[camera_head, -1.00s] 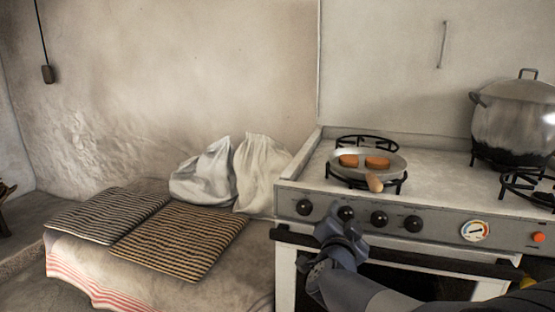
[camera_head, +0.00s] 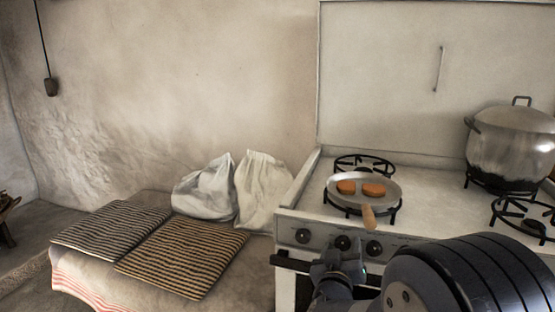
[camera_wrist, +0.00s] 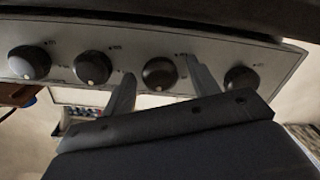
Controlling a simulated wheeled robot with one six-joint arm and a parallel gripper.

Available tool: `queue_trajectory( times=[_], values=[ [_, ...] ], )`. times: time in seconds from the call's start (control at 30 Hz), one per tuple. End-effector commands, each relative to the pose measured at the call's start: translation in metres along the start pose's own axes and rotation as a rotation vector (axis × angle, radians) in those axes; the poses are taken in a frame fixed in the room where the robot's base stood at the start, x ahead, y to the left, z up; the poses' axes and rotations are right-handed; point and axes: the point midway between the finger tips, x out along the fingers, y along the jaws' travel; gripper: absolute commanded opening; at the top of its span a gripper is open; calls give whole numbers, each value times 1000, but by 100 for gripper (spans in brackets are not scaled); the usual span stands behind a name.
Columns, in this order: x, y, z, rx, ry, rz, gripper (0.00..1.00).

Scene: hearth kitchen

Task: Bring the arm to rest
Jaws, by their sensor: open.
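My arm reaches in from the lower right of the head view, with a large dark joint close to the camera. My gripper (camera_head: 340,268) is in front of the stove's front panel, low beside the oven handle. The fingers point at the stove's control panel (camera_wrist: 205,50), which has several black knobs (camera_wrist: 92,67). I cannot tell the exact gap between the fingertips and the knobs.
A pan (camera_head: 382,190) with two orange-brown pieces (camera_head: 373,189) sits on the stove's left burner, its wooden handle (camera_head: 369,216) toward the front. A big lidded pot (camera_head: 510,148) stands at the right. Left are white sacks (camera_head: 262,185) and striped cushions (camera_head: 180,255) on a bench.

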Motion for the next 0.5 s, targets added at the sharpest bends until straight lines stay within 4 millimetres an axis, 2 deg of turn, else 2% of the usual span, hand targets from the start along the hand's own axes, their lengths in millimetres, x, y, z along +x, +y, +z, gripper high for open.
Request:
queue_trajectory(
  times=[0.03,0.1,0.3,0.5],
  values=[
    [-1,1,-3,-45,-2,-1,57],
    [-18,0,-2,-34,0,-3,57],
    [-48,-1,-1,-31,0,-3,57],
    [-62,0,0,-29,0,-1,57]
  ],
)
